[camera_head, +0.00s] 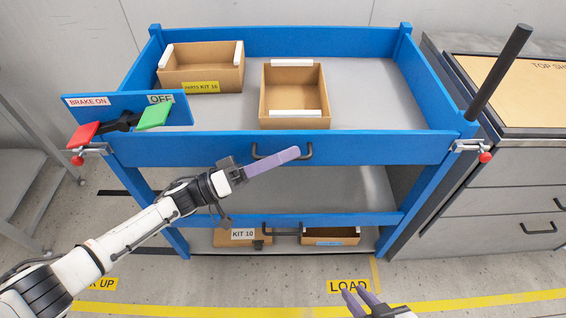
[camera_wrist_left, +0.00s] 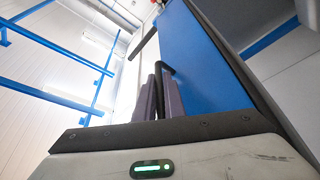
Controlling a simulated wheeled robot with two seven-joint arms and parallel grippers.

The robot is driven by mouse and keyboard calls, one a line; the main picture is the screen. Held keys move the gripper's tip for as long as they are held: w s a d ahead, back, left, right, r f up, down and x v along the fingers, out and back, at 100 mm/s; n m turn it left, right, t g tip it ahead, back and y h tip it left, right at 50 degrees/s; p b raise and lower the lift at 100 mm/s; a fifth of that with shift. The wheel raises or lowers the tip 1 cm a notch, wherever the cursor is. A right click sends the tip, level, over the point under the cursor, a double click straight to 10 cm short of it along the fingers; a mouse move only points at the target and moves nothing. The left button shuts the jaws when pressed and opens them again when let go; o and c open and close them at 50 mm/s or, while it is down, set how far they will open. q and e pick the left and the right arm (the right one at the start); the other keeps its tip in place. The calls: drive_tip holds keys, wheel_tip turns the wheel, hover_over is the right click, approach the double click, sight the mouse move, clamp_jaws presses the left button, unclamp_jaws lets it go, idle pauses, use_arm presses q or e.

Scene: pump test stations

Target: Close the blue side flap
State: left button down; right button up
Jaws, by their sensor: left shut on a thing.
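The blue side flap (camera_head: 380,149) spans the front of the blue cart's top deck and looks upright. Its black handle (camera_head: 307,151) is at mid-width. My left gripper (camera_head: 295,153) is at the flap's front, shut on the handle and covering part of it. In the left wrist view, the handle (camera_wrist_left: 160,88) runs between the purple fingers, beside the blue panel (camera_wrist_left: 200,75). My right gripper (camera_head: 360,292) is at the bottom edge, open and empty, away from the cart. Latches with red knobs sit at the left corner (camera_head: 77,160) and right corner (camera_head: 484,158).
Two cardboard boxes, left (camera_head: 202,67) and middle (camera_head: 293,95), stand on the deck. A blue plate with brake levers (camera_head: 125,108) is at the left corner. A black push bar (camera_head: 500,70) rises at the right. A grey cabinet (camera_head: 520,155) stands close right.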

use_arm(q)
drive_tip(key=shift+w+r, duration=0.1)
idle(0.5)
drive_tip(key=c, duration=1.8)
unclamp_jaws()
drive_tip(key=shift+c, duration=0.2)
drive_tip(key=b+v, duration=0.1)
drive_tip(key=v, duration=0.9)
drive_tip(key=shift+a+b, duration=0.15)
drive_tip(key=shift+b, duration=0.15)
